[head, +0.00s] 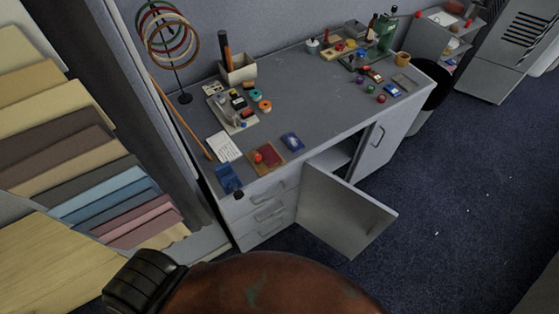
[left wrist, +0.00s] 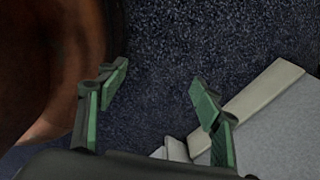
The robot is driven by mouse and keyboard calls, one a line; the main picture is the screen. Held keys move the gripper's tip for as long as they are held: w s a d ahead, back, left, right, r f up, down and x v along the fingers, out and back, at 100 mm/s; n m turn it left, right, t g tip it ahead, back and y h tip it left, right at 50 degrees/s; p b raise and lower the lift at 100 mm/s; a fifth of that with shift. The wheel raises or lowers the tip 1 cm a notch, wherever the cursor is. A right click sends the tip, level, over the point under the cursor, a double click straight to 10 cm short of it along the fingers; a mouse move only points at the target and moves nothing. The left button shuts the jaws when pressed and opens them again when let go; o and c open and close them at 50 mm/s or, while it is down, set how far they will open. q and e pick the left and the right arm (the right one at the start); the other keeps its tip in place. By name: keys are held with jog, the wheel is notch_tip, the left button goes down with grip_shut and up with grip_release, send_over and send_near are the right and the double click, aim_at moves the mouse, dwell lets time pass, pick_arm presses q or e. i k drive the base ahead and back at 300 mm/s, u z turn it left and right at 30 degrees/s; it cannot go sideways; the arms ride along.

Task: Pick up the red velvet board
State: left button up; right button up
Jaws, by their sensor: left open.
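The red velvet board (head: 270,161) appears to be the small dark red panel with a tan border, lying flat near the front edge of the grey table top in the head view. A small orange-red ball (head: 258,157) rests on its left part. My left gripper (left wrist: 158,78) shows in the left wrist view, open and empty, with green-padded fingers spread apart over the dark blue carpet. The board is not in that view. Neither gripper can be made out in the head view.
An open cabinet door (head: 340,212) juts out below the table's front. The table's middle (head: 320,95) is clear.

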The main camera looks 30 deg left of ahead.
aim_at(269, 155)
jog(key=z, duration=0.05)
jog(key=k, duration=0.35)
jog(key=u, duration=0.95)
jog(key=i, duration=0.8)
jog(key=u, duration=0.95)
